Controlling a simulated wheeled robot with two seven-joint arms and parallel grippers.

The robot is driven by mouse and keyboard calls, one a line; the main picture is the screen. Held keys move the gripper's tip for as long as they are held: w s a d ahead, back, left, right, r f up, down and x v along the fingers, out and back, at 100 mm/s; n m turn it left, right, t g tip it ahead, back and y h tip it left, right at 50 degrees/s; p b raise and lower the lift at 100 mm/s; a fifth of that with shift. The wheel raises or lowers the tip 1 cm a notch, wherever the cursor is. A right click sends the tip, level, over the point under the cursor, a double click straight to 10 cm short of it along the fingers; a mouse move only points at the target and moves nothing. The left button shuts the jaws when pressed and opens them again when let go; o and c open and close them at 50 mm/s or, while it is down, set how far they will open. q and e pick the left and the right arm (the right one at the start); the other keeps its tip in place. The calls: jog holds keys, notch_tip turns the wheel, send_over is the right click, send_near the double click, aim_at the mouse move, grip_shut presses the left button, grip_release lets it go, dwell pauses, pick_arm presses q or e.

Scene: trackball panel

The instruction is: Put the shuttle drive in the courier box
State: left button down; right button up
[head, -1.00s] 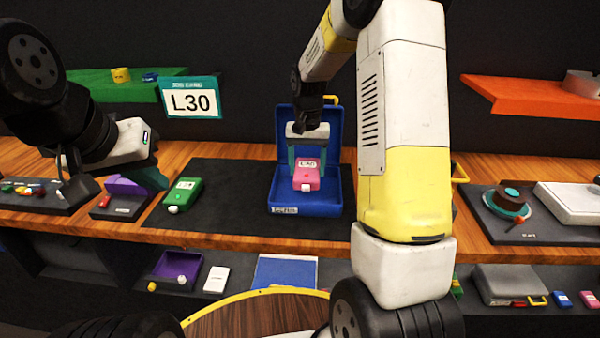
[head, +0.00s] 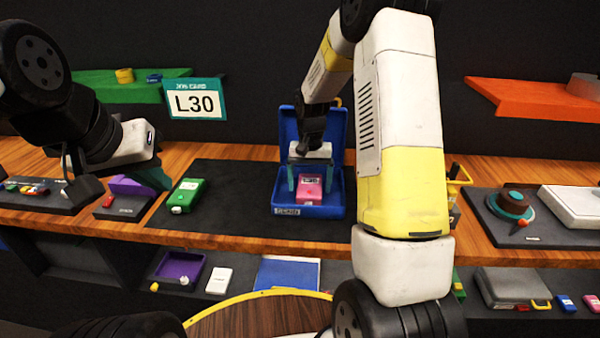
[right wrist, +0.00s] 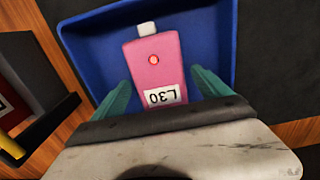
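In the right wrist view the pink drive (right wrist: 152,66) shows a small red light and a white end cap inside the blue box (right wrist: 85,35). My right gripper (head: 310,180) is over the box, its teal fingers on either side of the drive with gaps; it also shows in the right wrist view (right wrist: 165,95). My left gripper (head: 152,180) is at the left, above the purple item; its finger gap is unclear.
A green drive (head: 186,194) lies on the dark mat (head: 235,205) left of the box. A card (head: 195,104) reading L30 stands behind. A purple item (head: 128,187) is at left, a turntable-like device (head: 510,205) at right. The lower shelf holds a purple tray (head: 182,267).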

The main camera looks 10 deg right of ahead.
aim_at(310, 185)
jog(key=shift+r, duration=0.1)
notch_tip(310, 185, up, 12)
jog(key=s+r+n+t+y, duration=0.1)
jog(key=s+r+t, duration=0.2)
jog(key=s+r, duration=0.65)
jog(key=s+a+n+t+y, duration=0.1)
jog(key=s+a+n+t, duration=0.1)
jog(key=s, duration=1.3)
jog(key=shift+s+a+r+n+t, duration=0.2)
jog(key=shift+s+r+n+t, duration=0.1)
jog(key=shift+r+t, duration=0.25)
jog(key=shift+c, duration=0.5)
